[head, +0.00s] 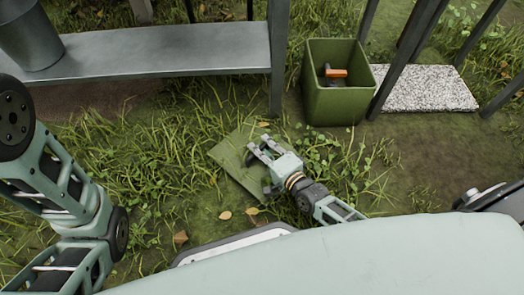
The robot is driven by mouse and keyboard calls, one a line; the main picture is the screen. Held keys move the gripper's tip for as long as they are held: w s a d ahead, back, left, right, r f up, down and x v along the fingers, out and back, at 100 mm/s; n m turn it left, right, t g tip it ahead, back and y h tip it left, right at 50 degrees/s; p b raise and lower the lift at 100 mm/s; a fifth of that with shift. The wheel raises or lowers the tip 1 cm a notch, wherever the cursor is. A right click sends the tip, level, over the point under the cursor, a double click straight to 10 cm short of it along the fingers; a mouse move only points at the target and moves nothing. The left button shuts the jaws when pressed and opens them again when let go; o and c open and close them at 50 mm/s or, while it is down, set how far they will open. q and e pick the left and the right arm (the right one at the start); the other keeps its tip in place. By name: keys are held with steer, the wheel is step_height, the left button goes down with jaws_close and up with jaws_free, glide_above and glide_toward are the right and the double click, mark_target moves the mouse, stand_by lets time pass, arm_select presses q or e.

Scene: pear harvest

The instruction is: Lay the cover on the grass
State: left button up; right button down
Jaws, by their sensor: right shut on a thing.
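The cover (232,162) is a flat green square panel at the middle of the head view, just above or touching the grass; I cannot tell which. My right gripper (259,168) reaches over its right side from the lower right and is shut on it. The fingers hide part of the cover's right edge. A green open-topped box (335,103) stands behind and to the right, with an orange-handled tool (335,73) inside. My left arm shows at the left, but its gripper is out of view.
A grey metal bench (160,50) with a metal bucket (30,35) crosses the back left. A speckled pale slab (425,88) lies right of the box, among dark posts (405,62). Grass (150,150) with several leaves surrounds the cover; bare ground is at the right.

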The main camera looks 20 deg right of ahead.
steer(key=shift+f, duration=0.1)
steer(key=c, duration=1.8)
jaws_free()
